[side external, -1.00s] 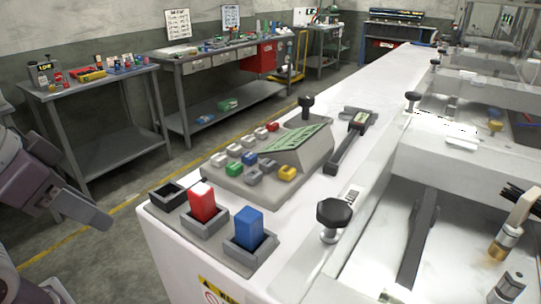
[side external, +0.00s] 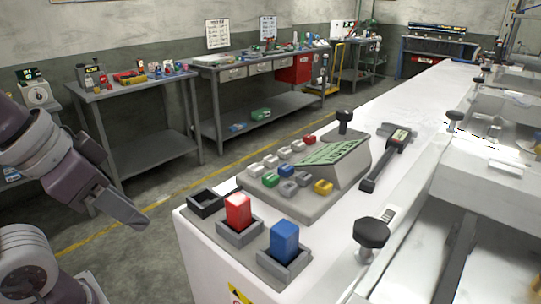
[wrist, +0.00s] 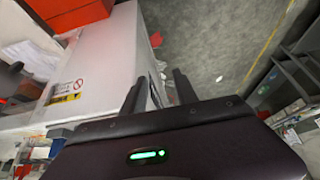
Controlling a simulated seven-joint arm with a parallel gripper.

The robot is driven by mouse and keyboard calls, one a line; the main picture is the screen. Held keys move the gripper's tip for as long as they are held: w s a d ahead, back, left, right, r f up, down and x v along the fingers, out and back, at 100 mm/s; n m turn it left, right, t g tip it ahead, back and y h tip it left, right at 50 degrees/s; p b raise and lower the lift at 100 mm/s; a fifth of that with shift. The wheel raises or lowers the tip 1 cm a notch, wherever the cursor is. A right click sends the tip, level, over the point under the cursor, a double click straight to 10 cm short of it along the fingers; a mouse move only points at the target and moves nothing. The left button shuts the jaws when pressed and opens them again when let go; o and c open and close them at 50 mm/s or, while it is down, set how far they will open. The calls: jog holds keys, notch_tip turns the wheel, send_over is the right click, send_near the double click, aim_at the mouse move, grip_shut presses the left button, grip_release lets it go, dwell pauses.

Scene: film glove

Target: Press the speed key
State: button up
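The control panel (side external: 268,205) sits on the near end of a long white machine bed in the side external view. It carries several small keys: white keys (side external: 284,153), a red key (side external: 310,141), a green key (side external: 271,180), a blue key (side external: 288,171), grey keys (side external: 289,187) and a yellow key (side external: 323,187). I cannot read which one is the speed key. A sloped green display (side external: 332,150) stands behind them. My gripper (side external: 140,218) is left of the panel, apart from it. In the wrist view my gripper (wrist: 160,82) has two separated fingers with nothing between them.
A red block (side external: 238,210) and a blue block (side external: 284,240) stand in square holders beside an empty black holder (side external: 207,203). Black knobs (side external: 371,233) rise from the bed. Workbenches (side external: 140,88) line the wall. Open floor lies between the benches and the machine.

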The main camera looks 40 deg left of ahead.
grip_shut()
dwell(1.5)
